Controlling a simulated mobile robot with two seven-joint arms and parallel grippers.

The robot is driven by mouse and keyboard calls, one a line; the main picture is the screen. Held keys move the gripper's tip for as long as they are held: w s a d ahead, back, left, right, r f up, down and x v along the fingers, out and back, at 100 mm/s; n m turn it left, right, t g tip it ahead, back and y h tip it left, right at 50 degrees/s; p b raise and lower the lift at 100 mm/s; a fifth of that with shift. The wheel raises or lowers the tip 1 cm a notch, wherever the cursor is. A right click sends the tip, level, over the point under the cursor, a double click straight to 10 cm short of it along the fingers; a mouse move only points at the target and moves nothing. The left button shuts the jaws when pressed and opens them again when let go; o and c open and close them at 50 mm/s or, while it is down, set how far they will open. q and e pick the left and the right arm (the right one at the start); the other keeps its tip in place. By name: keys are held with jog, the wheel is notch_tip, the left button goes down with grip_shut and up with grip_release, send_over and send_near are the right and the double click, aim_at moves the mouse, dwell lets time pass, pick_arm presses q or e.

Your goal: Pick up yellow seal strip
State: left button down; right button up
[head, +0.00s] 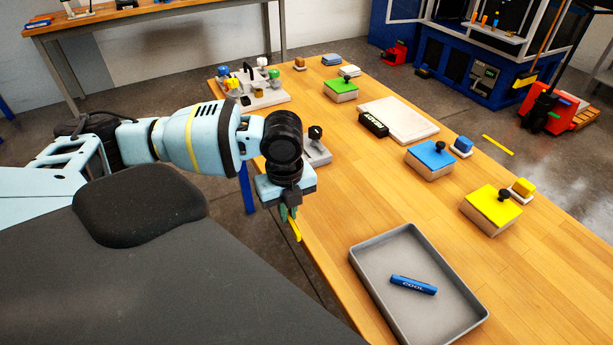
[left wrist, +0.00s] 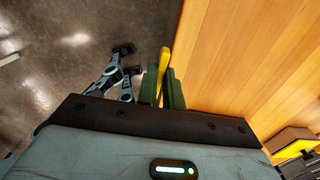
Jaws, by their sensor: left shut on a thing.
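My left gripper (head: 288,212) points down at the left edge of the wooden table. It is shut on the yellow seal strip (head: 295,230), whose end sticks out below the fingers. In the left wrist view the strip (left wrist: 165,55) stands out between the green fingers (left wrist: 164,85), beside the table edge, with floor to its left. The fingers hide part of the strip. I cannot tell whether it touches the table. My right gripper is not in view.
On the table (head: 345,210) are a grey tray (head: 440,250) with a blue tube (head: 413,285), a yellow-topped block (head: 490,209), a blue-topped block (head: 430,159), a green-topped block (head: 341,90) and a white plate (head: 402,117). A grey-based fixture (head: 317,150) stands close behind my left gripper.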

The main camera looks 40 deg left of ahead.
pick_arm(q)
jog(key=shift+s+a+r, duration=0.1)
jog(key=shift+s+a, duration=0.1)
jog(key=shift+s, duration=0.65)
jog(key=shift+s+a+r, duration=0.1)
jog(key=shift+s+a, duration=0.15)
jog(key=shift+s, duration=0.65)
jog(key=shift+s+a+r, duration=0.1)
jog(key=shift+s+a, duration=0.1)
jog(key=shift+s, duration=0.65)
